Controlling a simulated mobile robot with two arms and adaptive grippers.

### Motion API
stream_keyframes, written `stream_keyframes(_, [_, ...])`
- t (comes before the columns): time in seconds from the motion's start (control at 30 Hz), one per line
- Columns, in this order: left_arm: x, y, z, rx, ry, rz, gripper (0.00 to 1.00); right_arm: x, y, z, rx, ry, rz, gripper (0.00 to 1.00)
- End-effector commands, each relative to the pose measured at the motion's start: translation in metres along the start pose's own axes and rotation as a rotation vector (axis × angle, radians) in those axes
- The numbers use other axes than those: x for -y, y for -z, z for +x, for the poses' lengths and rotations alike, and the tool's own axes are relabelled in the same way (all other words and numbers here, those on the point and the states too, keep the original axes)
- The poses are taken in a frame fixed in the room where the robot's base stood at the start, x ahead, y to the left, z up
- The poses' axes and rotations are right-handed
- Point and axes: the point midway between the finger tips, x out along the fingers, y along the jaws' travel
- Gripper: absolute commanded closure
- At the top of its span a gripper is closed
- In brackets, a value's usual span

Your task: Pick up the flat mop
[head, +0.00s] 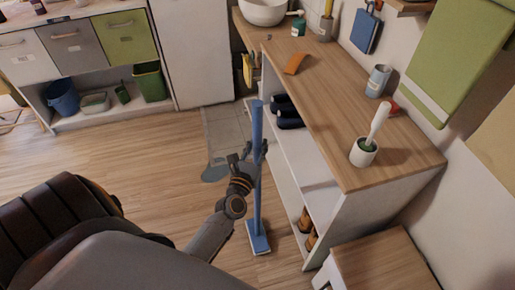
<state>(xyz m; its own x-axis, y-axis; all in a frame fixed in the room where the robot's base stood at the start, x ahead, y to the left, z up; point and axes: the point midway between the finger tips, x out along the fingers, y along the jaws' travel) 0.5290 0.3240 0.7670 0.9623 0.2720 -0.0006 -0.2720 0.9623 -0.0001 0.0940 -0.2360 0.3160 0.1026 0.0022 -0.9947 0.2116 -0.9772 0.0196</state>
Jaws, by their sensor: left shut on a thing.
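The blue flat mop (258,205) stands nearly upright in the head view, in front of the wooden-topped cabinet. Its flat head (257,238) is low, at or near the floor; I cannot tell whether it touches. My left gripper (254,152) is shut on the upper part of the mop's handle. The top end of the handle rises above the gripper. My right gripper is not in view.
The cabinet (335,110) stands just right of the mop, with dark shoes (288,115) on its shelf. A white cup with a brush (364,152) stands on its top. A small wooden-topped unit (385,265) is at the lower right. Wooden floor (140,165) is clear on the left.

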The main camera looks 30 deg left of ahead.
Motion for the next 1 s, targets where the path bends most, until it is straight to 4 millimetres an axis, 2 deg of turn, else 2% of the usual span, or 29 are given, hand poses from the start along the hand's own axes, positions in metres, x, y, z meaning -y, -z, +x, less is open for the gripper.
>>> stream_keyframes(0.13, [-0.002,-0.018,-0.002,0.003,-0.001,-0.001,1.0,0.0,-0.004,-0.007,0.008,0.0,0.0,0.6])
stream_keyframes(0.47, [-0.024,-0.058,-0.028,0.004,-0.002,0.0,1.0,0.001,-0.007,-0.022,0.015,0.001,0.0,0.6])
stream_keyframes(0.6, [-0.036,-0.078,-0.042,0.002,-0.002,0.002,1.0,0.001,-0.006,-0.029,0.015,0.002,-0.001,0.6])
stream_keyframes(1.0, [-0.082,-0.105,-0.096,0.002,0.0,0.003,1.0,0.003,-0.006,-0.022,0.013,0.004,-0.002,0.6])
